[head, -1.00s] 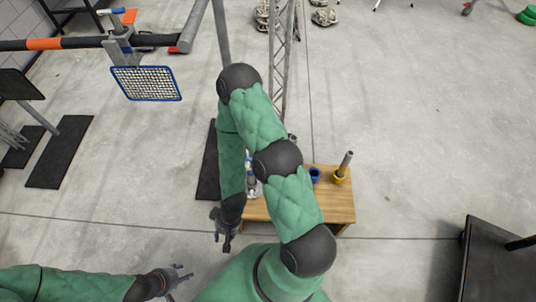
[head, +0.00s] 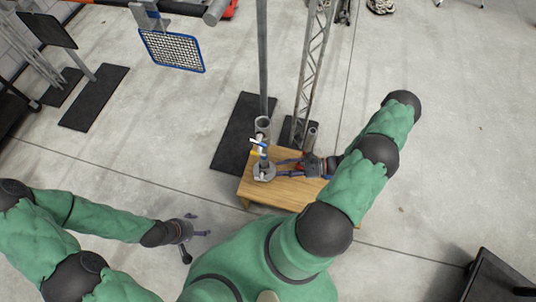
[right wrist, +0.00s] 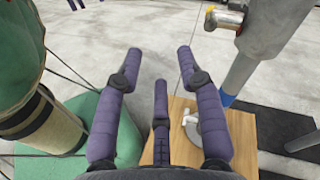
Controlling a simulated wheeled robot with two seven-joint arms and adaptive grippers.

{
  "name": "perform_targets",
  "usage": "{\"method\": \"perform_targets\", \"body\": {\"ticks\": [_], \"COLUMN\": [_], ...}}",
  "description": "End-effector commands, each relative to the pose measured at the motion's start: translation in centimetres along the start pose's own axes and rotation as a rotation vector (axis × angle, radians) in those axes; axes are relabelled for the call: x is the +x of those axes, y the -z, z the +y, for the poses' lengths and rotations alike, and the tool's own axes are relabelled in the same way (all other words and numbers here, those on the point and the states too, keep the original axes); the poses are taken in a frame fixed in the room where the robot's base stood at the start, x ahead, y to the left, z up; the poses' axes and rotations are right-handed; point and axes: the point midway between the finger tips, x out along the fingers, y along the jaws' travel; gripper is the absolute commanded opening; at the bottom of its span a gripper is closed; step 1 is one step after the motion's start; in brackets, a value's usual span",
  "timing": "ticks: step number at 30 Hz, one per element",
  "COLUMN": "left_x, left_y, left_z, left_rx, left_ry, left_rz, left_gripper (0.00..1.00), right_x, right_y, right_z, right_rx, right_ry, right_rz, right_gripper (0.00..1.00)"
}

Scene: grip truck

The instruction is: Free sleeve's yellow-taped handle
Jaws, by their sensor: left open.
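My right gripper (head: 285,168) is just right of the sleeve, fingers spread, empty in the wrist view (right wrist: 158,65). My left gripper (head: 204,228) is open and empty, left of the table.
The wooden table (head: 225,187) has a bare front left edge. A tall post (head: 262,55) and a lattice truss (head: 309,75) stand behind it on dark mats. A blue-framed mesh panel (head: 172,51) hangs at upper left. Open concrete floor lies right.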

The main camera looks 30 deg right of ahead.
Motion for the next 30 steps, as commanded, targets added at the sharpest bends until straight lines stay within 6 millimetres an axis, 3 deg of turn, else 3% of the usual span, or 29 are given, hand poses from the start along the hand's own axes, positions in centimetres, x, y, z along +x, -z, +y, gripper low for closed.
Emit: {"method": "perform_targets", "body": {"ticks": [3,8,14,24,30], "left_x": [0.0,0.0,0.5,1.7,2.1], "left_y": [0.0,0.0,0.0,0.1,0.1], "left_z": [0.0,0.0,-0.2,-0.6,-0.7], "left_rx": [0.000,0.000,0.000,0.000,0.000], "left_ry": [0.000,0.000,0.000,0.000,0.000], "left_rz": [0.000,0.000,0.000,0.000,0.000], "left_gripper": [0.74,0.74,0.74,0.74,0.74], "right_x": [-3.1,-4.6,-2.4,3.4,5.1], "right_y": [0.6,0.8,0.8,0.9,0.9], "right_z": [-2.0,-3.1,-3.7,-5.0,-5.6], "right_rx": [-0.022,-0.042,-0.044,-0.042,-0.043], "right_ry": [0.160,0.246,0.246,0.244,0.245], "right_rz": [0.015,0.022,0.018,0.018,0.021], "right_gripper": [0.38,0.38,0.38,0.38,0.38]}}
